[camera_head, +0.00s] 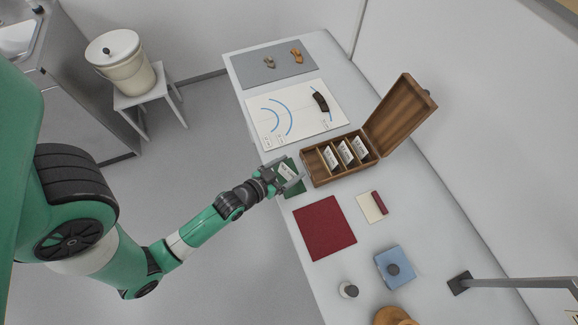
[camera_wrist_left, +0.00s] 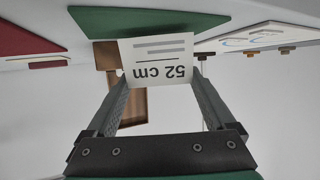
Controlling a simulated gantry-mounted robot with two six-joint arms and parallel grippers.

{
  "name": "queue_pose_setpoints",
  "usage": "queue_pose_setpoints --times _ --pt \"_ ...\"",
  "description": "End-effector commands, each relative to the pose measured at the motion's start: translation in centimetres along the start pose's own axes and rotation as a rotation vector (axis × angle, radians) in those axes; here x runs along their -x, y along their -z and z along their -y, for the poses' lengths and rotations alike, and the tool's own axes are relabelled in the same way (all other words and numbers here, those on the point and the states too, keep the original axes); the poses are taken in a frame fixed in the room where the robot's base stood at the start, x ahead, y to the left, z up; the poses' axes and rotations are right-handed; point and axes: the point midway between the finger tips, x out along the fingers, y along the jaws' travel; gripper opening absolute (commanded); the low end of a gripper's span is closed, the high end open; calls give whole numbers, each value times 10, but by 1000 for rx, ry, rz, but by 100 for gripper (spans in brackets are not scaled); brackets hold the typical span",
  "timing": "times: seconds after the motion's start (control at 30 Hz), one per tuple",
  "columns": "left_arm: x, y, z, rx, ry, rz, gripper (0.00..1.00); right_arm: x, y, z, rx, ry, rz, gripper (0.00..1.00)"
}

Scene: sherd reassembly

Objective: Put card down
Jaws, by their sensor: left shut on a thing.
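A white card (camera_wrist_left: 158,60) printed "52 cm" is between the fingers of my left gripper (camera_wrist_left: 158,80), upside down in the left wrist view. In the head view the card (camera_head: 286,171) is over a green mat (camera_head: 293,188) on the table, and my left gripper (camera_head: 288,179) is shut on it. The green mat (camera_wrist_left: 130,22) shows right by the card in the left wrist view; I cannot tell whether the card touches it. My right gripper is not in view.
An open wooden box (camera_head: 318,175) with several upright cards stands beside the green mat. A dark red mat (camera_head: 324,228) lies nearer. A white sheet (camera_head: 268,103) with blue arcs and a dark sherd (camera_head: 320,102) lies farther back. A grey mat (camera_head: 255,77) holds more sherds.

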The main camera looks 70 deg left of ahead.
Motion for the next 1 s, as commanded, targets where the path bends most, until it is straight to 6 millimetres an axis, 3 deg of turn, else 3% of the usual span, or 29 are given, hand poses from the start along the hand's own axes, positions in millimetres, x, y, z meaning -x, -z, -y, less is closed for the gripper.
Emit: queue_pose_setpoints --times 0.03,0.37,0.4,0.47,0.77,0.87,1.0 --pt "-3 -9 0 1 1 0 37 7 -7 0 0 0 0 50" --pt "-3 -9 0 1 1 0 37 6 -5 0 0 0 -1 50" --pt "-3 -9 0 1 1 0 90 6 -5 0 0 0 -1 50" --pt "-3 -8 0 1 1 0 100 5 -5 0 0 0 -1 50" --pt "-1 -3 0 1 1 0 100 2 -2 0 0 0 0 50" --pt "12 -4 0 0 1 3 100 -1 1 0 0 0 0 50" --pt "44 -4 0 0 0 5 100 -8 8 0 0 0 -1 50"
